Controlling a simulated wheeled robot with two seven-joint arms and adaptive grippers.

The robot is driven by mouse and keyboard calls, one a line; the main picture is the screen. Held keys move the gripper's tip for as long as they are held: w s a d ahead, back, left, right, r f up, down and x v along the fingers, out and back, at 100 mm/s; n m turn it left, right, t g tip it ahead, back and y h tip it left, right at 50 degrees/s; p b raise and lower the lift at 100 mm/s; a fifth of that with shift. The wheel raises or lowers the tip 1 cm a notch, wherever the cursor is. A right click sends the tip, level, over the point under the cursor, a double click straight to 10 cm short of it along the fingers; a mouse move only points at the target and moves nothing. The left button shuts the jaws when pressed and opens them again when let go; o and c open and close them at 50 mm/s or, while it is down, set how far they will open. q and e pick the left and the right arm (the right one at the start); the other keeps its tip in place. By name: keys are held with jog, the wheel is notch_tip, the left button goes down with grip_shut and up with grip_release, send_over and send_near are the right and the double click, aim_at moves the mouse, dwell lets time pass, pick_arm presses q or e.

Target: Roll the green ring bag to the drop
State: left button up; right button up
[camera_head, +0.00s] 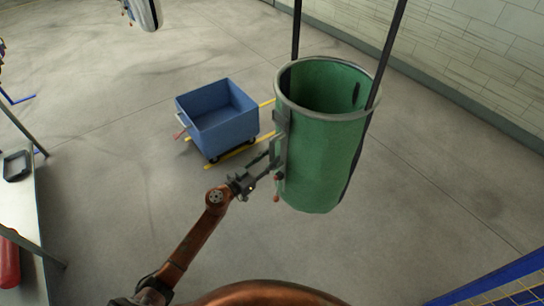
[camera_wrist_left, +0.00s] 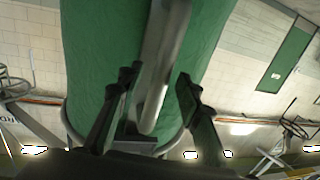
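The green ring bag (camera_head: 325,155) is a tall open-topped cylinder with a grey ring at its rim, hanging upright between dark straps right of centre in the head view. A grey upright handle or bracket with red tips is on its left side. My left gripper (camera_head: 264,172) reaches that side from the lower left. In the left wrist view the bag (camera_wrist_left: 95,50) fills the upper middle, and my left gripper's fingers (camera_wrist_left: 157,80) stand apart on either side of the grey bar (camera_wrist_left: 165,50). A narrow gap shows at the right finger; contact at the left one is unclear. My right gripper is not in view.
A blue wheeled cart (camera_head: 218,118), open and apparently empty, stands left of the bag near yellow floor lines (camera_head: 235,150). A table (camera_head: 30,225) is at the left edge, a blue frame (camera_head: 490,278) at lower right. A tiled wall stands behind; the grey floor between is clear.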

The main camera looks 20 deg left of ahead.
pick_arm(q)
jog(key=shift+x, duration=0.9)
jog(key=shift+c, duration=0.3)
grip_shut()
